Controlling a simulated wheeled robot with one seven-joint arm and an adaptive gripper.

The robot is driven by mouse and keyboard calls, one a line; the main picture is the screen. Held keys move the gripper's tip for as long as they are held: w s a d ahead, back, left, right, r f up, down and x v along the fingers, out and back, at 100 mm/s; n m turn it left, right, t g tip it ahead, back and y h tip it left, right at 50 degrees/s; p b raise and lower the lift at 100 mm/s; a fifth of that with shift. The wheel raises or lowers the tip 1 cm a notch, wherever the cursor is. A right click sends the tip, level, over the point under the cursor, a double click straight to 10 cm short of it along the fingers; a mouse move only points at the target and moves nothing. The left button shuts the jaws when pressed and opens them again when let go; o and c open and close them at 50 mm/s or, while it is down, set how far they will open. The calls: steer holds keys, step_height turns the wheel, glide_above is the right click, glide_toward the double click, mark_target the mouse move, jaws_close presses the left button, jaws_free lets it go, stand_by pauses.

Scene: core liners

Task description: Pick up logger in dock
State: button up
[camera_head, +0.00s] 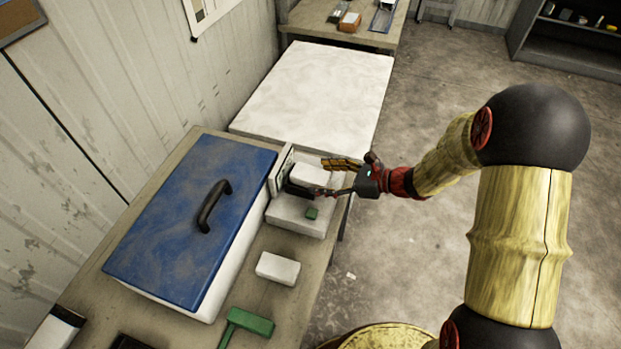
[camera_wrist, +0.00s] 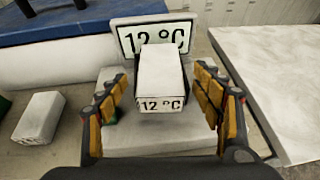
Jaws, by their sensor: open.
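The logger is a white block (camera_wrist: 163,68) marked "12 °C" on its front face. It sits on a pale dock (camera_wrist: 150,145), in front of an upright plate (camera_wrist: 128,38) that also reads "12 °C". In the wrist view my gripper (camera_wrist: 161,92) is open, with one yellow-padded finger on each side of the logger and gaps between. In the head view my gripper (camera_head: 328,178) is at the dock (camera_head: 290,216) from the right, and its fingers partly cover the logger (camera_head: 312,174). A small green piece (camera_head: 311,213) is on the dock's near part.
A white box with a blue lid (camera_head: 170,240) and dark handle stands left of the dock. A loose white block (camera_head: 278,268) and a green T-shaped object (camera_head: 247,324) lie nearer on the bench. A white slab-topped surface (camera_head: 318,90) is behind. Open floor lies right.

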steer(key=c, duration=1.3)
